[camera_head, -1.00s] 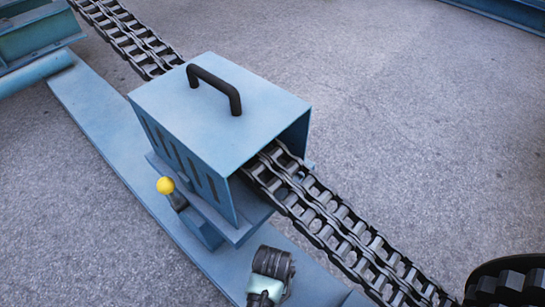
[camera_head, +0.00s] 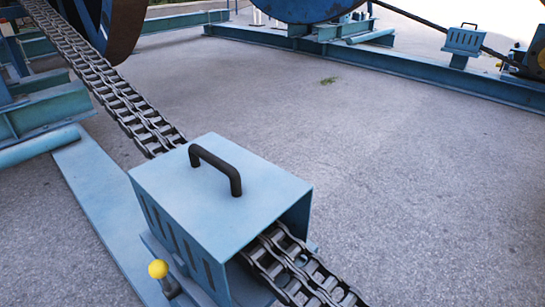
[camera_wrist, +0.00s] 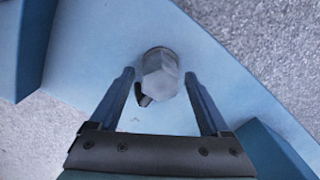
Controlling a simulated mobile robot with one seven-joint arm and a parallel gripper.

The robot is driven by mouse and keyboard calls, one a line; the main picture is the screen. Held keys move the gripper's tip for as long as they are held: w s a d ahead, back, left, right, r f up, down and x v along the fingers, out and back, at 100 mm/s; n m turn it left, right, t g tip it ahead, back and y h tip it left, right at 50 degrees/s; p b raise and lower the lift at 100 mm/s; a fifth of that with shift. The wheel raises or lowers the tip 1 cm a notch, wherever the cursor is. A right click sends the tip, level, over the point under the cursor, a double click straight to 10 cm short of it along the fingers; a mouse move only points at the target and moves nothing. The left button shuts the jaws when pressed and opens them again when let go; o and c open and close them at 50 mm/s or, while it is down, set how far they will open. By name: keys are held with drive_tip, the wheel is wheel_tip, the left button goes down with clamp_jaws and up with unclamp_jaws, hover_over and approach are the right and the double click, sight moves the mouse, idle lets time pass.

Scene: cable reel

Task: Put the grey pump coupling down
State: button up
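A grey hexagonal piece with a round part behind it, which looks like the grey pump coupling (camera_wrist: 160,78), is in the wrist view against a flat blue surface (camera_wrist: 105,45). A small dark bit shows at its lower left. My gripper (camera_wrist: 159,74) has its two fingers spread on either side of the piece, with a gap on both sides, so it is open and not gripping it. Whether the piece rests fully on the blue surface is hard to tell. The head view shows neither my gripper nor the coupling.
In the head view a blue box (camera_head: 210,205) with a black handle (camera_head: 216,168) covers a heavy chain (camera_head: 110,95). A lever with a yellow knob (camera_head: 158,269) stands at its left. Blue frames and a reel (camera_head: 300,8) are at the back. Open grey ground lies to the right.

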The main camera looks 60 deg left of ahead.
wheel_tip(320, 180, up, 12)
drive_tip(key=p, duration=0.6)
drive_tip(key=shift+r+p, duration=0.2)
drive_tip(key=shift+p, duration=0.15)
